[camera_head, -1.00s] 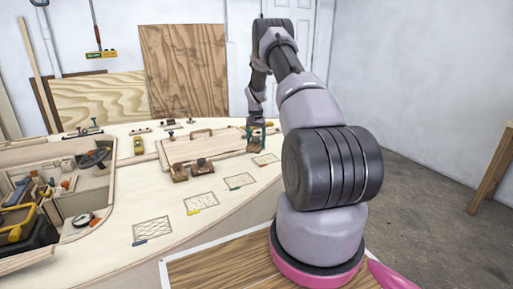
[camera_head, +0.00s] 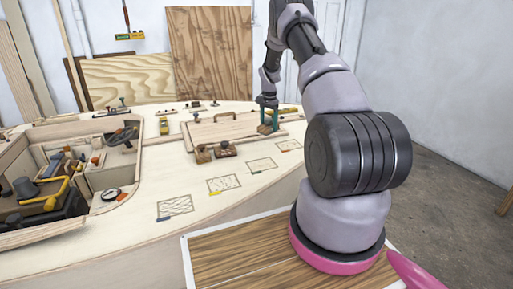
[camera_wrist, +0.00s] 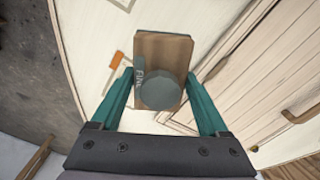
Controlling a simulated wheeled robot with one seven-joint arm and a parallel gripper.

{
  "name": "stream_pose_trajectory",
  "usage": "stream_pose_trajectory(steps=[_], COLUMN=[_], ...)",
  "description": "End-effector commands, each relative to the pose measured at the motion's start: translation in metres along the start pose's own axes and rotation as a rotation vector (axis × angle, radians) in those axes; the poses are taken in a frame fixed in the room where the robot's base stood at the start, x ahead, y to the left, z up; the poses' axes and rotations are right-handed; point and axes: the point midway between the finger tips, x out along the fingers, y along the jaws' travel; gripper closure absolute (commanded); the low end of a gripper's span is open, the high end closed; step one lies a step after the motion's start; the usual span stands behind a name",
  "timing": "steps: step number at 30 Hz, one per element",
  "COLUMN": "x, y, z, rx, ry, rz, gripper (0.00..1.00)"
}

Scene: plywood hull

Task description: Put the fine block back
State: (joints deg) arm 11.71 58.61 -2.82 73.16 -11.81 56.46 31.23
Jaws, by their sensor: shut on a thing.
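The fine block (camera_wrist: 150,48) is a brown wooden block with a round grey knob and a "FINE" label. My gripper (camera_wrist: 161,82) is shut on it, with a teal finger on each side. In the head view my gripper (camera_head: 268,120) is near the right end of the wooden panel with a handle (camera_head: 228,131), and the held block (camera_head: 265,129) shows small between the fingers. Its height above the deck is hard to tell. Several hatched outlines run along the deck edge; the farthest outline (camera_head: 289,146) is just right of my gripper. An orange mark (camera_wrist: 117,60) shows left of the block in the wrist view.
Two similar blocks, one brown (camera_head: 203,155) and one beside it (camera_head: 225,150), stand at the panel's near edge. Other outlines (camera_head: 223,184) have coloured marks. An open well with tools (camera_head: 60,185) lies left.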

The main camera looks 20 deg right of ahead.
Motion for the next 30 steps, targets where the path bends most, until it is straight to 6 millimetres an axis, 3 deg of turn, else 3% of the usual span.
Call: stream_pose_trajectory(steps=[6,14,24,30], x=[-0.009,-0.009,0.045,0.067], y=[-0.031,-0.045,-0.045,-0.045], z=[0.036,0.055,0.055,0.056], rx=[0.312,0.494,0.502,0.5], ry=[0.002,0.0,0.0,-0.001], rz=[-0.001,0.0,0.0,0.001], gripper=[1.0,1.0,1.0,1.0])
